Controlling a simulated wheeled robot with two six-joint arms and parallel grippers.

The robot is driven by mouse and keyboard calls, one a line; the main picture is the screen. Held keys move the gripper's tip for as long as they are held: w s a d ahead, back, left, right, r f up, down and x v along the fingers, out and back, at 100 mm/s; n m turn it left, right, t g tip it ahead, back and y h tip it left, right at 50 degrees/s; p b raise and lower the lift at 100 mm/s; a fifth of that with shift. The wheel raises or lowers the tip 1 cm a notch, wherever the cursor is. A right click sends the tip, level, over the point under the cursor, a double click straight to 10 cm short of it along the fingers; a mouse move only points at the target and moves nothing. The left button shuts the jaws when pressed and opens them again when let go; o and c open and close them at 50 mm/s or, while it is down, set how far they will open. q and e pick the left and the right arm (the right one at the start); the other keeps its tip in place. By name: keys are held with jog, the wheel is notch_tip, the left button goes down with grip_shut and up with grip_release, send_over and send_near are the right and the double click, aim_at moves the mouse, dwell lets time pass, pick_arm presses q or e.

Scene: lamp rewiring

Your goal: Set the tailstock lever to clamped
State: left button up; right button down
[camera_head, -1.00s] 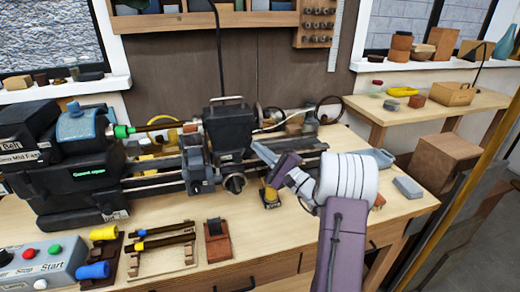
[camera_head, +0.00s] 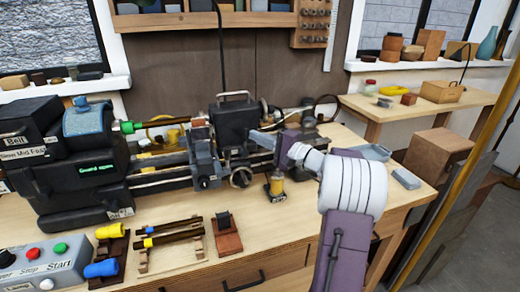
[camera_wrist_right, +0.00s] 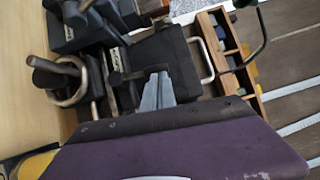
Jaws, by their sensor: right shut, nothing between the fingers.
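The lathe has a black headstock (camera_head: 75,165) at the left and bed rails running right. A black block with a metal carrying handle (camera_head: 234,128) stands on the rails, with a round handwheel (camera_head: 240,177) low at its front. It also shows in the right wrist view (camera_wrist_right: 175,60), with the handwheel (camera_wrist_right: 62,80) at left. My right gripper (camera_head: 262,138) is shut and empty, its grey fingers pointing left at the block's right side. In the right wrist view its fingertips (camera_wrist_right: 158,90) overlap the block; contact cannot be told. I cannot pick out the tailstock lever surely. My left gripper is out of view.
A control box (camera_head: 45,265), wooden racks with rods (camera_head: 170,240) and a small brown block stand (camera_head: 226,235) lie along the bench front. A grey tray (camera_head: 406,178) is at the right.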

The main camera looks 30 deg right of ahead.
jog(key=shift+w+a+r+n+g+h+b, duration=0.2)
jog(key=shift+a+n+g+h+b, duration=0.2)
jog(key=shift+a+n+g+b, duration=0.4)
jog(key=shift+w+a+r+n+g+h+b, duration=0.2)
jog(key=shift+a+n+g+h+b, duration=0.2)
jog(key=shift+a+n, duration=0.45)
jog(key=shift+w+a+r+n+g+h+b, duration=0.1)
jog(key=shift+w+a+n+g+h+b, duration=0.1)
jog(key=shift+a+n+g+h+b, duration=0.7)
jog(key=shift+d+n+t+y, duration=0.3)
jog(key=shift+d+y, duration=0.1)
jog(key=shift+y, duration=0.1)
